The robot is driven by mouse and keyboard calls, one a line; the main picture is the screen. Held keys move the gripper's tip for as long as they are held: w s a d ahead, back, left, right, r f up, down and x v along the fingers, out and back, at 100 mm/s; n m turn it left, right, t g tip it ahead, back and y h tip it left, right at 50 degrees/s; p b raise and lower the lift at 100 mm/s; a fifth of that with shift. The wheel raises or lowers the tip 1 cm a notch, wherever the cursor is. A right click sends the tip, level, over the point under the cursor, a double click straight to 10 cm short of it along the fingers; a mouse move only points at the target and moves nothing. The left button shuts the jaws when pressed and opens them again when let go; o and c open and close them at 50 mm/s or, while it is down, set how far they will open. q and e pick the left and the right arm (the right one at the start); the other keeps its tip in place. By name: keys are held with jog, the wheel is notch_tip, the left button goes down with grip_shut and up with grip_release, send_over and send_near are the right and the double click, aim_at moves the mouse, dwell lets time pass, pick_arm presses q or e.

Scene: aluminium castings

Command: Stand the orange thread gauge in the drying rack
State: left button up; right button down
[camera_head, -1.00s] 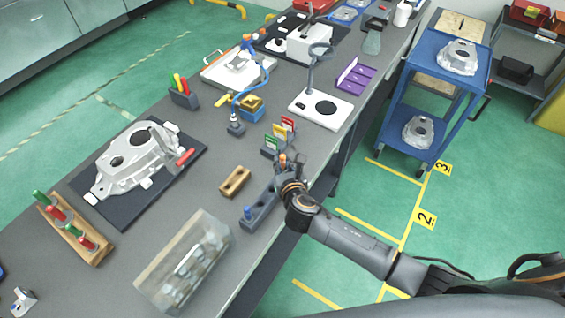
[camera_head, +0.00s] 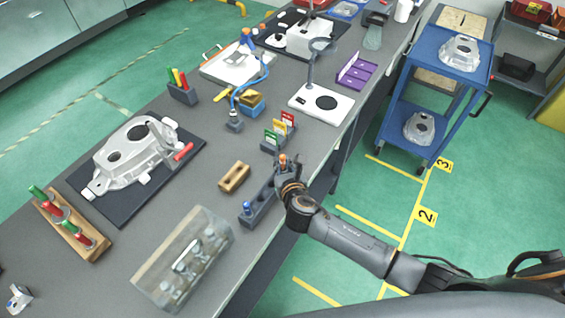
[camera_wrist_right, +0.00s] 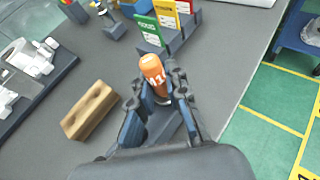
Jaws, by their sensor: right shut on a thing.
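The orange thread gauge (camera_wrist_right: 152,75) stands upright, with white lettering on its orange handle. It also shows in the head view (camera_head: 282,161). My right gripper (camera_wrist_right: 160,98) is shut on it; the fingers hide its lower part. In the head view the right gripper (camera_head: 285,170) is at the far end of a long grey block (camera_head: 266,209), which has a blue-topped gauge (camera_head: 247,208) at its near end. I cannot tell whether the orange gauge still sits in that block. A small wooden block with holes (camera_head: 234,177) lies to the left. Which holder is the drying rack is unclear. My left gripper is not in view.
A holder with green, yellow and red cards (camera_head: 279,133) stands just beyond the right gripper. A clear box (camera_head: 183,260) is near the front. A wooden stand with red and green gauges (camera_head: 68,226) and a casting on a dark mat (camera_head: 135,157) are at left.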

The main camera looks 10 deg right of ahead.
jog(key=shift+f, duration=0.45)
jog(key=c, duration=1.3)
grip_release()
jog(key=shift+o, duration=0.2)
jog(key=v, duration=1.2)
